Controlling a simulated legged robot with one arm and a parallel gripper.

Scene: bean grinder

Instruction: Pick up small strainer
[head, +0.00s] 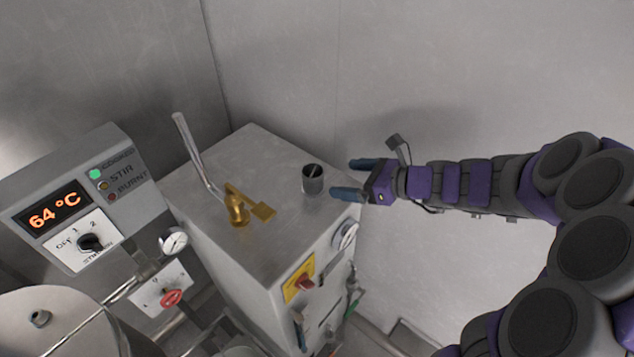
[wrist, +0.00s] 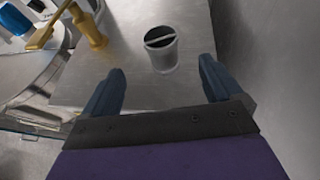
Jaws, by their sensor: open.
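The small strainer (head: 313,181) is a grey metal cup with a dark inside and a bar across its mouth. It stands upright on top of the metal cabinet, near its right edge. In the wrist view the strainer (wrist: 161,50) is ahead of my gripper, roughly between the lines of the two fingers. My gripper (head: 348,178) is open and empty, just right of the strainer in the head view. In the wrist view both blue fingers of my gripper (wrist: 160,85) are spread apart, with the strainer beyond their tips and not touched.
A brass fitting with a flat handle (head: 240,207) stands left of the strainer on the cabinet top (head: 262,155). A bent metal pipe (head: 195,150) rises at the left. A control panel reading 64 °C (head: 60,205) is further left. A grey wall (head: 450,80) runs behind.

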